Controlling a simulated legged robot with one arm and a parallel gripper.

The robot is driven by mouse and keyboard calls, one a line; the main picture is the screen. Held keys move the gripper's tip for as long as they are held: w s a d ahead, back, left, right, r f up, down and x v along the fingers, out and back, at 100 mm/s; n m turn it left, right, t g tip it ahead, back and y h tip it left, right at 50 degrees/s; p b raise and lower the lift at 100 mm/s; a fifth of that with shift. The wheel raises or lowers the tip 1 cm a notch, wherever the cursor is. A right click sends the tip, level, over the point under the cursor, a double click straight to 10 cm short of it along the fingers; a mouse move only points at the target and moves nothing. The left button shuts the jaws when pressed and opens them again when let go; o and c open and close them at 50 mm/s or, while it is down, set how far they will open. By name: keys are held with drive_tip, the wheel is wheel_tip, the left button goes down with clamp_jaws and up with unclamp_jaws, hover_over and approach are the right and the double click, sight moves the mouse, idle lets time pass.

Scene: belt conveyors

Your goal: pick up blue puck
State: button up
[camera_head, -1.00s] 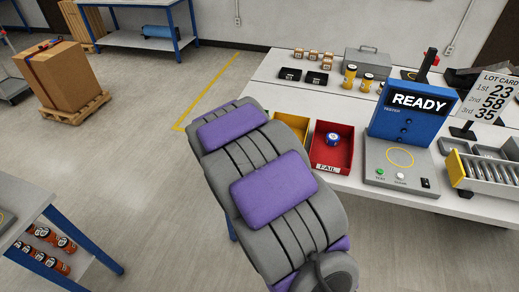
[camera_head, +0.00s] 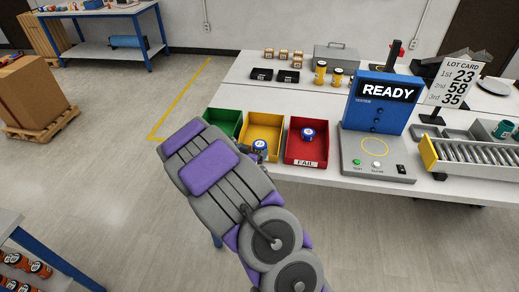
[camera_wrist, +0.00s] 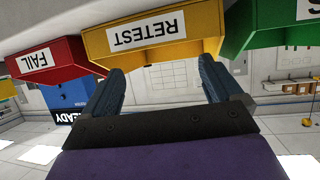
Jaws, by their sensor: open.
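One blue puck (camera_head: 260,145) with a pale top sits at the front of the yellow bin (camera_head: 262,122), just beyond the end of my arm in the head view. A second blue puck (camera_head: 307,133) lies in the red FAIL bin (camera_head: 306,155). My gripper (camera_wrist: 162,68) is open and empty in the wrist view, its two dark blue fingers spread below the yellow RETEST bin's front (camera_wrist: 150,32). In the head view my gripper is mostly hidden behind my own arm. No puck shows in the wrist view.
A green bin (camera_head: 224,122) stands left of the yellow one. Right of the red bin are the blue tester (camera_head: 380,105) reading READY and a roller conveyor (camera_head: 475,153). Jars, small boxes and a grey case (camera_head: 336,55) stand farther back.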

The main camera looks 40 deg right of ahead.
sight(259, 146)
drive_tip(key=shift+x, duration=1.35)
drive_tip(key=b+x, duration=0.1)
drive_tip(key=x, duration=0.1)
drive_tip(key=b+x, duration=0.1)
drive_tip(key=x, duration=0.1)
drive_tip(key=shift+s+a+f, duration=0.1)
drive_tip(key=shift+s+f, duration=0.1)
drive_tip(key=shift+f, duration=0.1)
drive_tip(key=shift+w+d+f, duration=0.2)
drive_tip(key=shift+w+d, duration=0.1)
drive_tip(key=shift+d, duration=0.05)
drive_tip(key=shift+c, duration=0.2)
drive_tip(key=c, duration=1.4)
drive_tip(key=shift+c, duration=0.2)
